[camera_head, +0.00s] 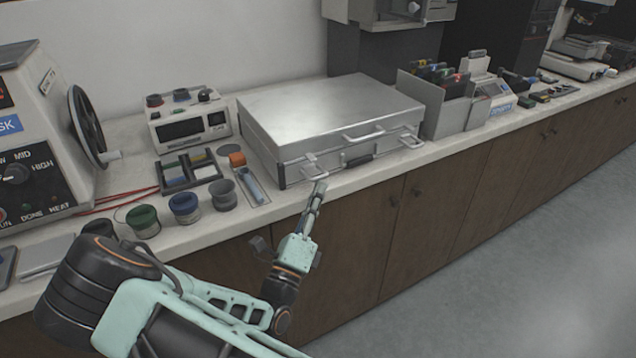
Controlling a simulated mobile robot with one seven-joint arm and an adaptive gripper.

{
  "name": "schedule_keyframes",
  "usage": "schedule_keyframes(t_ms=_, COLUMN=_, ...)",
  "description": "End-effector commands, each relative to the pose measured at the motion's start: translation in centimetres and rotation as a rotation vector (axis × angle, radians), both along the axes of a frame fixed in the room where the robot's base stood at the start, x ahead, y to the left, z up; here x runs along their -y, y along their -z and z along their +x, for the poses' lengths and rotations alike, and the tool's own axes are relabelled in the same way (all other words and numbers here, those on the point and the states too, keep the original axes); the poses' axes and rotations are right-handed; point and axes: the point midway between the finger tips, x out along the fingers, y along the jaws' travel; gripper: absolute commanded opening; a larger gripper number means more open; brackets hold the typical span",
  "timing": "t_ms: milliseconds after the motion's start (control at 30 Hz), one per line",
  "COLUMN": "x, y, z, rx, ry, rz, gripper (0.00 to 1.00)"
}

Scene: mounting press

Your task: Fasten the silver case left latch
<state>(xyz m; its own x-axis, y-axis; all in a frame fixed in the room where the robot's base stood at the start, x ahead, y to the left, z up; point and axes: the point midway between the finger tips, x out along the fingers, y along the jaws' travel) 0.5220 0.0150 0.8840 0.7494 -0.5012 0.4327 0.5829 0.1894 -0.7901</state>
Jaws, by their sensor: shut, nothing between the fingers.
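The silver case (325,110) lies flat on the white counter with its lid down. Its left latch (313,169) is a light metal loop at the left of the front face; whether it is hooked is too small to tell. The right latch (411,141) sits at the front right corner. A dark handle (358,160) is between them on the front face, and a pale handle bar (363,135) is above it. My gripper (320,187) is shut and empty, its fingertips just in front of and below the left latch; contact cannot be told.
Left of the case are a small tray of coloured pieces (189,171), several jars (184,208) and a white instrument (188,122). A grey file box (436,104) stands close on the right. The counter edge runs just before the case, with free space in front.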

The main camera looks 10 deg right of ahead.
Motion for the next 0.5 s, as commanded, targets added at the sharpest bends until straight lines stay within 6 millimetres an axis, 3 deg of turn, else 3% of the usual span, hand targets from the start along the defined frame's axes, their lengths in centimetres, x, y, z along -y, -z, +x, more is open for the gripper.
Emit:
schedule_keyframes(t_ms=33, x=0.0, y=-1.2, z=0.0, rx=-0.022, ry=0.0, rz=-0.008, gripper=0.0)
schedule_keyframes(t_ms=500, x=0.0, y=-3.2, z=0.0, rx=-0.253, ry=-0.002, rz=-0.084, gripper=0.0)
